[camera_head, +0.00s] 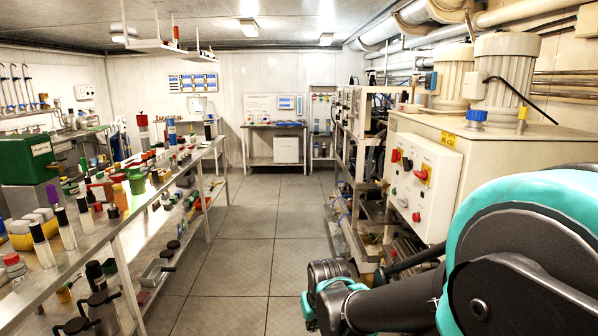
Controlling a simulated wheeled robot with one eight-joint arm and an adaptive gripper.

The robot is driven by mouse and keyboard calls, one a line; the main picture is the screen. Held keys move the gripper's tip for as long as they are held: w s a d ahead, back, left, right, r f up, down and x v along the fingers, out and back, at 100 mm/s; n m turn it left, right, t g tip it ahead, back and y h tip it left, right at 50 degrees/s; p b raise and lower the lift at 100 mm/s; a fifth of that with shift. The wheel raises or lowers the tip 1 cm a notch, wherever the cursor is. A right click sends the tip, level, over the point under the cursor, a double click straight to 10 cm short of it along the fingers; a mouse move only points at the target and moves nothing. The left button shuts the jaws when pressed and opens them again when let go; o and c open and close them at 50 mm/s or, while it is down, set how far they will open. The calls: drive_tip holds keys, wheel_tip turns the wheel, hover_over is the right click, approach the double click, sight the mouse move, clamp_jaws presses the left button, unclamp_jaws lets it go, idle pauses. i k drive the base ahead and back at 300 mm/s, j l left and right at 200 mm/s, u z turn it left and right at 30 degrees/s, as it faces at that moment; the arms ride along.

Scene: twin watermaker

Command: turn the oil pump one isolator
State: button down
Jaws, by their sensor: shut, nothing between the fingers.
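A pale control panel (437,215) is on the side of the large cream cabinet at right. It carries a red-and-yellow isolator (396,156) at upper left and a second red-and-yellow isolator (422,176) to its right. A red button (416,217) sits lower down. The labels are too small to read, so I cannot tell which isolator is oil pump one. My teal and black arm fills the lower right and covers the area below and right of the panel. My gripper's fingers do not show.
A long metal bench (85,250) crowded with bottles, tools and parts runs along the left. The tiled floor (262,220) between bench and machinery is clear. Two pale motors (504,75) stand on the cabinet (540,140). A small table (275,126) is at the back wall.

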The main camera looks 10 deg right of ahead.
sight(395, 155)
drive_tip(key=i+l+z, duration=0.25)
drive_tip(key=z, duration=0.2)
drive_tip(key=i+l+z, duration=0.15)
drive_tip(key=z, duration=0.3)
drive_tip(key=i+j, duration=0.05)
drive_tip(key=i, duration=0.05)
